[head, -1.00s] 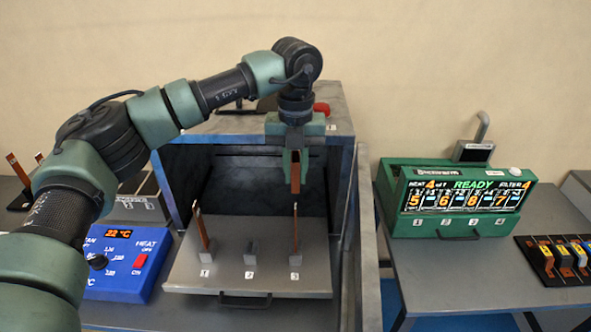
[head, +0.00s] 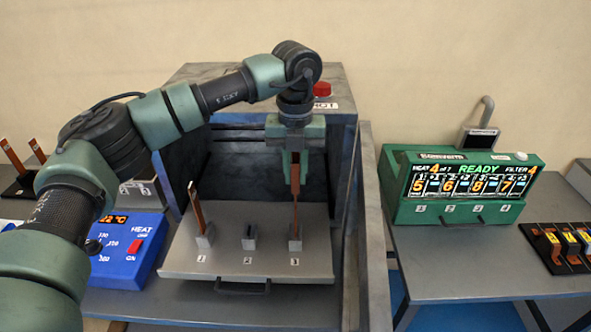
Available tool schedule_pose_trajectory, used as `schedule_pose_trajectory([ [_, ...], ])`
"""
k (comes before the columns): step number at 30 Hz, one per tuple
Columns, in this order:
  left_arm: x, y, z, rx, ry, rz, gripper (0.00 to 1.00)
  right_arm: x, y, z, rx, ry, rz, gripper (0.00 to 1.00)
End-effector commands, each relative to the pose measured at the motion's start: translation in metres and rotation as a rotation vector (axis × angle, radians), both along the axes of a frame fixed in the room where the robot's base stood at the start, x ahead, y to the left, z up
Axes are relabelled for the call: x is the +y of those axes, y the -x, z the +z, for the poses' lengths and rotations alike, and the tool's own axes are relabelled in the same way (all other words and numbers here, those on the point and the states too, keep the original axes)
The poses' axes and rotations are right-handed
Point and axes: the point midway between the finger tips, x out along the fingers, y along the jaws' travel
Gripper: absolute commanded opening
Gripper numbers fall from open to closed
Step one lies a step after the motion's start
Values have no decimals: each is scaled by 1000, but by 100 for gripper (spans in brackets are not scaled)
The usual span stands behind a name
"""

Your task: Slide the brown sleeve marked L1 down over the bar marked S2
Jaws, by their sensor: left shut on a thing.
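My left gripper (head: 291,160) is shut on a brown sleeve (head: 296,174) and holds it upright over the tray (head: 232,268). Directly below the sleeve, a thin copper-coloured bar (head: 296,212) stands upright in the holder at place 3. The sleeve's lower end meets the bar's top in the picture; I cannot tell whether it is around it. Another copper-coloured bar (head: 196,209) leans slightly in the holder at place 1. The holder at place 2 (head: 249,236) holds no bar. No L1 or S2 mark is readable. My right gripper is not in view.
The tray sits at the mouth of a grey oven box (head: 260,82), with its door (head: 371,230) open at the right. A blue heater box (head: 127,255) stands left, a green display box (head: 461,205) right. Two bars stand in a black rack (head: 22,187) at the far left.

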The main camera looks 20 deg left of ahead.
Motion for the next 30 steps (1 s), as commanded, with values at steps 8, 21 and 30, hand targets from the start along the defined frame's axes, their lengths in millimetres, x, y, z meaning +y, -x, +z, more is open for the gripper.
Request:
schedule_pose_trajectory([
  [8,0,0,-19,-1,0,0,0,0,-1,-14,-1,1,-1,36],
  [21,0,0,-43,-1,1,0,0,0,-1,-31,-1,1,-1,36],
  [30,0,0,-45,-1,1,0,0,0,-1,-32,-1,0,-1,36],
])
